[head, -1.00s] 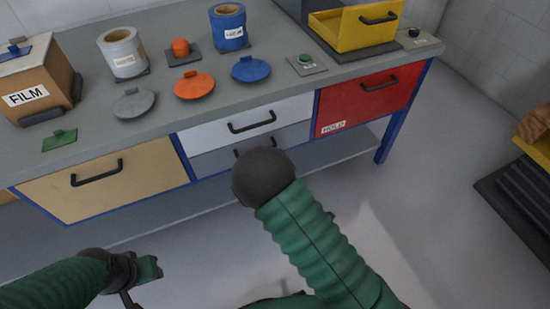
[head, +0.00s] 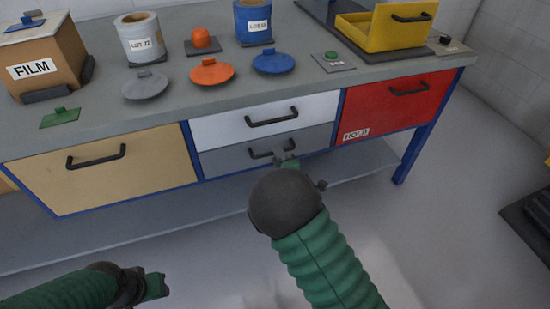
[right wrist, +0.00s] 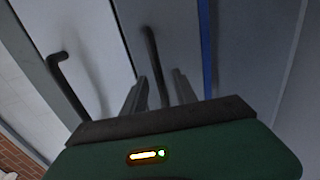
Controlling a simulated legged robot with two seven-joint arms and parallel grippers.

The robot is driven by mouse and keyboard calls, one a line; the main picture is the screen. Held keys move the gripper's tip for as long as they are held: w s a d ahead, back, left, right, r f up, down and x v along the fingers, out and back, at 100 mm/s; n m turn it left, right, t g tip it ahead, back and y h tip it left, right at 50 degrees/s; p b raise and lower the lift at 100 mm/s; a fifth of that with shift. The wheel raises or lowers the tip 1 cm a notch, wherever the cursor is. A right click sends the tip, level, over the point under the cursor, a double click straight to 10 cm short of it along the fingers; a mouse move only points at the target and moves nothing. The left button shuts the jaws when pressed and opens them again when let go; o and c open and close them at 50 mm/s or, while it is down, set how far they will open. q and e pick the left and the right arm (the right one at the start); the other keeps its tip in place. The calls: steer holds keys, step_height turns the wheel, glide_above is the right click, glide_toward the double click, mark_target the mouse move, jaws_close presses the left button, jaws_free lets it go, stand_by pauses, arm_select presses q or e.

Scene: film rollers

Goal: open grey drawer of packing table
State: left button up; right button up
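The grey drawer (head: 222,161) is under the white drawer (head: 218,128) in the packing table's middle bay. Its front looks flush and shut. Its dark bar handle (head: 272,149) also shows in the right wrist view (right wrist: 152,50). My right gripper (head: 287,161) is at the right part of that handle, largely hidden behind my own dark wrist. In the right wrist view its fingers (right wrist: 159,90) are apart, with the handle's end in line between them; I cannot tell whether they touch it. My left gripper (head: 156,286) is low at the left, away from the table; its finger gap is unclear.
A tan drawer (head: 150,178) is left of the grey one and a red drawer (head: 385,112) right. The white drawer's handle (head: 272,121) is close above. A lower shelf (head: 130,233) runs beneath. Rollers, lids and a film box (head: 60,62) stand on the tabletop.

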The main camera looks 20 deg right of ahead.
steer(key=x, duration=0.2)
steer(key=shift+w+d+f, duration=0.15)
steer(key=shift+w+d, duration=0.1)
steer(key=shift+d, duration=0.05)
steer(key=shift+a, duration=0.15)
steer(key=c, duration=0.6)
jaws_close()
steer(key=shift+s+f, duration=0.1)
stand_by(0.3)
